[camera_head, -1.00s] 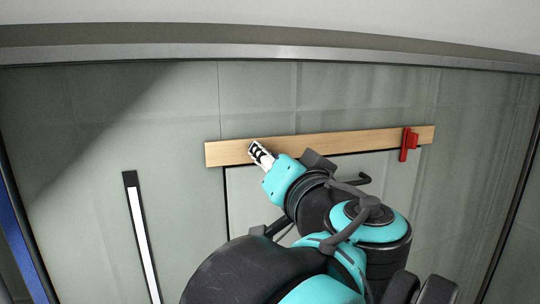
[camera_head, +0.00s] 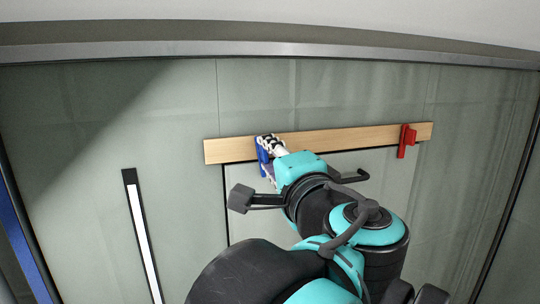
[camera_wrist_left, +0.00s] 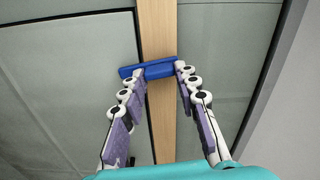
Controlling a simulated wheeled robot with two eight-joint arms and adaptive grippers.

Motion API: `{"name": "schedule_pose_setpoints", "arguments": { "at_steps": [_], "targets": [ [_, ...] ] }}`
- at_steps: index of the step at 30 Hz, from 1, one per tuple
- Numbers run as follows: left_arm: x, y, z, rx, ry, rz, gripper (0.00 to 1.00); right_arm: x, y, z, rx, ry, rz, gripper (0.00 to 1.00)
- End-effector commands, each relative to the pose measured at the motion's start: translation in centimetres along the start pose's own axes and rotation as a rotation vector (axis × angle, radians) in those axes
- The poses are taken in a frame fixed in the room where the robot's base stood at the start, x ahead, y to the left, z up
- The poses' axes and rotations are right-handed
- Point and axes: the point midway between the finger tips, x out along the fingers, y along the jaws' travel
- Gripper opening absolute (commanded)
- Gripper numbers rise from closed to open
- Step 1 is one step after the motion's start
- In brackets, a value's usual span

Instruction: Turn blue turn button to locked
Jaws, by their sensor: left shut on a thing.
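The blue turn button (camera_head: 262,158) is on the left part of a pale wooden board (camera_head: 340,138). It stands roughly upright in the head view, crosswise to the board. My left gripper (camera_head: 268,145) is at the button and partly covers it. In the left wrist view the blue button (camera_wrist_left: 155,69) lies across the wooden board (camera_wrist_left: 159,110), with the left gripper's fingertips (camera_wrist_left: 160,70) at it, one on each side of the board. The left gripper is shut on the button. My right gripper is not in view.
A red turn button (camera_head: 407,141) stands upright near the board's right end. A grey panel edged in black (camera_head: 245,215) is below the board, largely behind my arm. A black and white vertical strip (camera_head: 140,230) is on the wall at the left.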

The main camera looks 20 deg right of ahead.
Motion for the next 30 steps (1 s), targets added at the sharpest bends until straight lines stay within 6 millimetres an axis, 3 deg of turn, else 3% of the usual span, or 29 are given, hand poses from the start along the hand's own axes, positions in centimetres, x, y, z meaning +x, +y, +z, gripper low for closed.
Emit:
{"name": "schedule_pose_setpoints", "arguments": {
  "at_steps": [22, 23, 24, 30],
  "targets": [
    [0.00, -0.02, -0.04, 0.084, 0.001, -0.001, 0.02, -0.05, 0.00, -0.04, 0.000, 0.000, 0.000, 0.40],
    [0.00, -0.02, -0.04, 0.084, 0.001, -0.001, 0.38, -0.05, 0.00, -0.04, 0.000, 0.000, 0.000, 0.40],
    [0.00, -0.01, -0.04, 0.084, 0.001, -0.001, 0.49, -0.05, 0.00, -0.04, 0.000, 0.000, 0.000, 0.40],
    [0.00, 0.02, -0.02, 0.083, 0.001, -0.001, 0.52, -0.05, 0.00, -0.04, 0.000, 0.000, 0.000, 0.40]
  ]
}}
